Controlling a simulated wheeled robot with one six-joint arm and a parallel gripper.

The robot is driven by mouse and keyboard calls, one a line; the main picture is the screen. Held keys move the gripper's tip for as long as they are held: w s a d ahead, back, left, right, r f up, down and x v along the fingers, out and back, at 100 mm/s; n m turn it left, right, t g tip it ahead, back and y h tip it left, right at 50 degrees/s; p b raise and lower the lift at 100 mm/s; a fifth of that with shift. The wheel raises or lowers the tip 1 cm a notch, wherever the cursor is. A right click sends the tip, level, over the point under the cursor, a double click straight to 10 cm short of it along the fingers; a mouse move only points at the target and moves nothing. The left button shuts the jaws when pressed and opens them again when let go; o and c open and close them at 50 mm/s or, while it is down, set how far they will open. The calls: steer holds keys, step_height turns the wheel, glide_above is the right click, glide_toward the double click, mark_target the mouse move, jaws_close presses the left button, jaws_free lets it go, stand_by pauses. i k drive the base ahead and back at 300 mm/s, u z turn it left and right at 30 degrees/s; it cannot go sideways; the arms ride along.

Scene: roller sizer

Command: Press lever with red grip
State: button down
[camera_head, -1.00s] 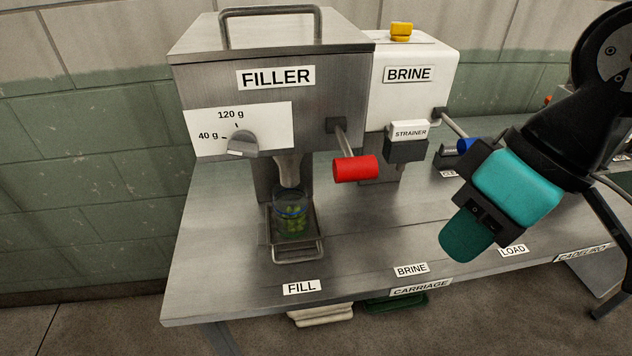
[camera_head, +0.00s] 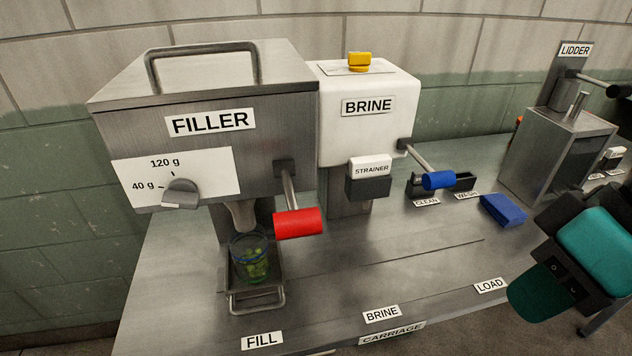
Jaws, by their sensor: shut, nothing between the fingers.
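The lever with the red grip (camera_head: 298,223) sticks out from the right part of the front of the grey FILLER machine (camera_head: 262,80). Its metal rod slopes down to the red cylinder. A clear jar (camera_head: 250,258) with green pieces in it stands upright under the filler's spout, on a metal holder (camera_head: 258,301). My gripper (camera_head: 540,293), with teal parts, is at the lower right, well to the right of the red grip and apart from it. It is shut and empty.
The white BRINE machine (camera_head: 395,90) with a blue-grip lever (camera_head: 438,180) stands right of the filler. A STRAINER box (camera_head: 369,180), a blue block (camera_head: 503,210) and the LIDDER (camera_head: 560,140) are farther right. The bench front between the red grip and my gripper is clear.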

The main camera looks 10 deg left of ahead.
mark_target(294, 223)
steer(key=z, duration=0.05)
steer(key=k, duration=0.6)
steer(key=u, duration=0.75)
steer(key=i, duration=0.5)
steer(key=u, duration=0.1)
